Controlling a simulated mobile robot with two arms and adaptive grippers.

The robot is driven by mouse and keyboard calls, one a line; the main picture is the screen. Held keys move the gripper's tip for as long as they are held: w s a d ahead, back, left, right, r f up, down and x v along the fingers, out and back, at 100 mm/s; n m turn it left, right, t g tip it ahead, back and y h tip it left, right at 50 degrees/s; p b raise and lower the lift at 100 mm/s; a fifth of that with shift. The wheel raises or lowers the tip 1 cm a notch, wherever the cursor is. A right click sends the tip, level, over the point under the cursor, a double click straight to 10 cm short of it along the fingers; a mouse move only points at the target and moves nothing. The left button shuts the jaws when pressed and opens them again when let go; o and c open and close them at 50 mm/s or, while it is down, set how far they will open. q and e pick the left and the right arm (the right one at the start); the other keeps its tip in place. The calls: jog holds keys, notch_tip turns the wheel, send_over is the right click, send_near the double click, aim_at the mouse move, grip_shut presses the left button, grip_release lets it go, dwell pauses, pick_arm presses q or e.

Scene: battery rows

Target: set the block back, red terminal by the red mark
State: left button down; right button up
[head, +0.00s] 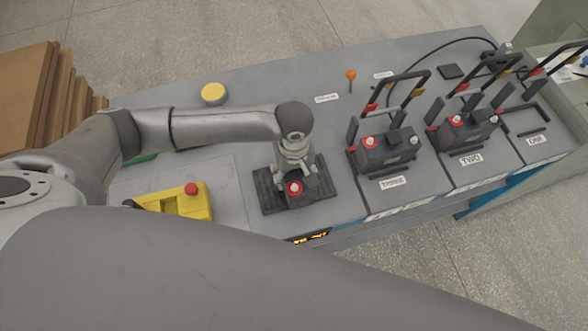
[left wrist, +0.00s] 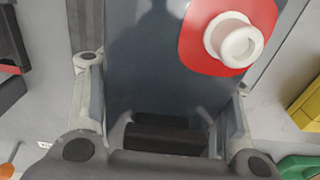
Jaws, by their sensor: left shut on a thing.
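My left gripper (head: 296,172) is shut on a dark block (head: 301,198) with a red terminal (head: 294,188), over a black ribbed mat (head: 268,196). I cannot tell whether the block touches the mat. In the left wrist view, the block (left wrist: 150,65) fills the space between the fingers (left wrist: 165,125), its red terminal (left wrist: 232,40) at upper right. The bay labelled ONE (head: 536,140), at the right end, looks empty of a block. A small red mark (head: 497,101) shows at its left side. My right gripper is not in view.
Similar blocks stand in bays THREE (head: 385,152) and TWO (head: 468,131), with raised dark handles. Brown boards (head: 35,95) stand at left.

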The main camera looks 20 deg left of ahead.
pick_arm(q)
jog(key=shift+c, duration=2.4)
grip_release()
jog(key=shift+s, duration=0.1)
notch_tip(320, 180, up, 12)
jog(key=shift+r+b, duration=0.1)
jog(key=shift+b, duration=0.5)
